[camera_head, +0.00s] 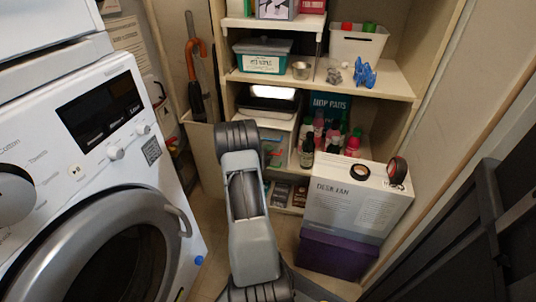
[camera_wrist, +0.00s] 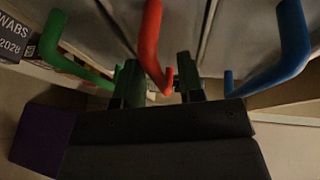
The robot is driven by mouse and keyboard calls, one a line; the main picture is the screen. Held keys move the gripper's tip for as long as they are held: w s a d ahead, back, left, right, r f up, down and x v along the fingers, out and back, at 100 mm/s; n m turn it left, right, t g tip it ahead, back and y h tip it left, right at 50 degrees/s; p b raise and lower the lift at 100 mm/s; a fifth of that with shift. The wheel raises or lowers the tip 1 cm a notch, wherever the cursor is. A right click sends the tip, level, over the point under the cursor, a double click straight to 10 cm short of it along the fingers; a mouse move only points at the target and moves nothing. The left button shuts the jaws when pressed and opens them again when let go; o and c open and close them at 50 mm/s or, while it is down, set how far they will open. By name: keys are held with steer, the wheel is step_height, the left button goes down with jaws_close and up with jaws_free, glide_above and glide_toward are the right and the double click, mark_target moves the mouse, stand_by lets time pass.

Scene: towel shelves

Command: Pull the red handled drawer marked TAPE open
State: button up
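In the wrist view, a red handle (camera_wrist: 150,40) stands out from a grey drawer front (camera_wrist: 178,28), with its bent end toward me. My gripper (camera_wrist: 160,80) is open, its two dark fingers apart on either side of the red handle's near end. Whether a finger touches the handle I cannot tell. A green handle (camera_wrist: 52,40) is to the left and a blue handle (camera_wrist: 292,45) to the right. No TAPE mark is readable. In the head view my arm hides my gripper, and I cannot make out the red handle.
A box marked SWABS (camera_wrist: 12,38) is at the wrist view's left edge. In the head view, a washing machine (camera_head: 165,215) stands left. A DESK FAN box (camera_head: 345,205) on a purple box (camera_head: 335,255) stands right of my arm. Shelves (camera_head: 400,85) are behind.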

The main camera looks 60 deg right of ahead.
steer(key=shift+c, duration=0.3)
jaws_close()
